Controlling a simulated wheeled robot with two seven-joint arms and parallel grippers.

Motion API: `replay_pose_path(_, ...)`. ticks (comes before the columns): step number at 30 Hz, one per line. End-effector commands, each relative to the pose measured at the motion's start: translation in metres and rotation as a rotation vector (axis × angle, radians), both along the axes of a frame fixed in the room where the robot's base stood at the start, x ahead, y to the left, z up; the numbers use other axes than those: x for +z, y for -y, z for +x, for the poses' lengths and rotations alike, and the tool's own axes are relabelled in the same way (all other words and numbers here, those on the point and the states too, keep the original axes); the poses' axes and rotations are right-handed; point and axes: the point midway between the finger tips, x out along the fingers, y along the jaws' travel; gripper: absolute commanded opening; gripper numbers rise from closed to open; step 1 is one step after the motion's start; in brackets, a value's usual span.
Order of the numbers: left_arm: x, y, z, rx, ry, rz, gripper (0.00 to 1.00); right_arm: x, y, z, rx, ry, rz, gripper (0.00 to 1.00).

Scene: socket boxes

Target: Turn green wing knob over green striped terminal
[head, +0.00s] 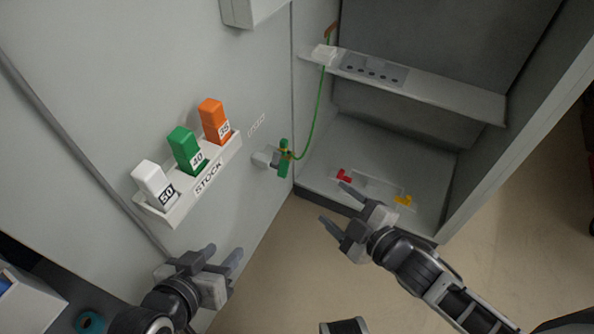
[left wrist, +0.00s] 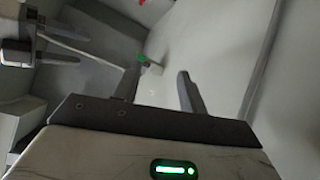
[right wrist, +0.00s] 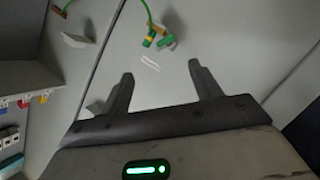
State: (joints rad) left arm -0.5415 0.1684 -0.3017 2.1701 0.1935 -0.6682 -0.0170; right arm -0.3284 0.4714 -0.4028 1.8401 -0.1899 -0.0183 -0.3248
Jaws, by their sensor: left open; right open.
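A green wing-shaped piece (head: 284,158) sits upright at a grey mount on the cabinet's left panel, with a green cable at it. It also shows in the right wrist view (right wrist: 150,38), beyond the fingers, and small in the left wrist view (left wrist: 141,57). I cannot tell whether it is the wing knob. A red knob (head: 343,176) and a yellow knob (head: 403,200) sit low in the cabinet. No green striped terminal can be made out. My right gripper (head: 334,205) is open and empty, in front of the low knobs. My left gripper (head: 224,251) is open and empty, below the STOCK rack.
A STOCK rack (head: 211,177) on the left panel holds white, green and orange blocks. A shelf (head: 450,98) crosses the cabinet, with a white box (head: 325,52) at its left end where the green cable ends. The floor (head: 290,265) between my grippers is clear.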

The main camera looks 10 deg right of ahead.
Motion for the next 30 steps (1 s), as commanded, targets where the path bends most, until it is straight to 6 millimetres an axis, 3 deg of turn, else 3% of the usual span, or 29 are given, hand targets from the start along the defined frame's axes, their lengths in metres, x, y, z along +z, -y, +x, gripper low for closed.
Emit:
replay_pose_path(3, 0.000, -0.001, -0.004, 0.010, 0.003, -0.013, 0.41, -0.011, 0.010, 0.001, 0.145, 0.151, -0.176, 0.64)
replay_pose_path(8, 0.003, -0.003, -0.003, 0.020, 0.015, -0.021, 0.41, -0.014, 0.007, 0.007, 0.202, 0.212, -0.235, 0.64)
replay_pose_path(24, 0.015, 0.003, 0.002, 0.009, 0.137, -0.068, 0.41, -0.034, -0.056, 0.095, 0.196, 0.209, -0.228, 0.64)
replay_pose_path(30, 0.025, 0.007, 0.003, 0.006, 0.187, -0.093, 0.41, -0.039, -0.072, 0.119, 0.196, 0.208, -0.225, 0.64)
